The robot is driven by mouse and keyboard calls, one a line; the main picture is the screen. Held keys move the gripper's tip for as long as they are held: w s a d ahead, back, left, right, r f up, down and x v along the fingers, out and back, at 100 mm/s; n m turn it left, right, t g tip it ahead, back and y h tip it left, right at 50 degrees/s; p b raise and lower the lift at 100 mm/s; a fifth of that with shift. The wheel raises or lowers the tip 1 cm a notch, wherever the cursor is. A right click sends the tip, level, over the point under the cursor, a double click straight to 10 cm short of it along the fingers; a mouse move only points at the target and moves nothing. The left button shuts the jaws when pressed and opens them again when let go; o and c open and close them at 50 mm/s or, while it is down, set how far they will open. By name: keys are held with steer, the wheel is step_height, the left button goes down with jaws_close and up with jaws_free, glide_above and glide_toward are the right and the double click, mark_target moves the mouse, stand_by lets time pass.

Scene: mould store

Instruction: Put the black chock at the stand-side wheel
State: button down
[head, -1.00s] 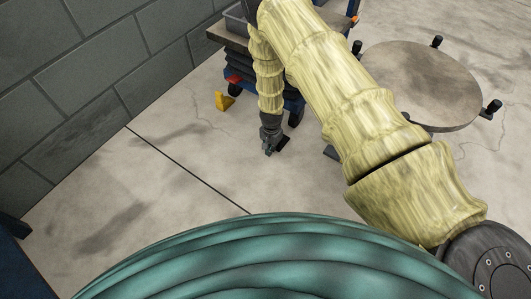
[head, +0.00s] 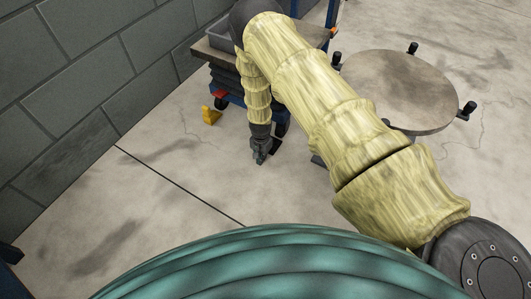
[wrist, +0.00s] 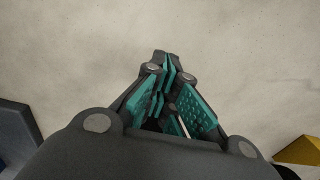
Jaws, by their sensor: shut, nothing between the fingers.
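My gripper (head: 260,157) is low over the floor in front of a blue lift trolley. In the wrist view its teal-padded fingers (wrist: 168,95) are shut and empty. A dark wedge-like block (wrist: 15,132), apparently the black chock, is at the left edge of the wrist view, apart from the fingers. In the head view a dark shape (head: 276,144) lies on the floor just right of my gripper, close to the trolley's right front wheel (head: 281,129). Whether it touches the wheel is unclear. The round-topped stand (head: 395,88) is to the right.
A yellow chock (head: 210,115) is on the floor by the trolley's left side; yellow also shows in the wrist view (wrist: 300,151). The trolley's top (head: 215,52) carries a grey bin (head: 218,34). A block wall (head: 80,70) runs along the left. Floor in front is clear.

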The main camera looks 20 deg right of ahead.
step_height(320, 180, up, 10)
steer(key=p, duration=0.4)
steer(key=shift+s+a, duration=0.2)
steer(key=shift+a, duration=0.2)
steer(key=s+d+f+n+h, duration=0.1)
steer(key=s+d+n, duration=0.15)
steer(key=s, duration=0.85)
steer(key=s+d+f+n, duration=0.1)
steer(key=s+n, duration=0.2)
steer(key=s, duration=0.7)
steer(key=s+a+r+n, duration=0.1)
steer(key=s+r+n, duration=0.15)
steer(key=s, duration=0.45)
steer(key=s+a+r+n+y, duration=0.1)
steer(key=s+a+r, duration=0.15)
steer(key=s, duration=0.35)
steer(key=s+a+r+n, duration=0.1)
steer(key=s+r, duration=0.2)
steer(key=s, duration=0.4)
step_height(320, 180, up, 37)
steer(key=p, duration=3.7)
steer(key=shift+w+d, duration=0.2)
steer(key=shift+w, duration=0.1)
steer(key=shift+f, duration=0.1)
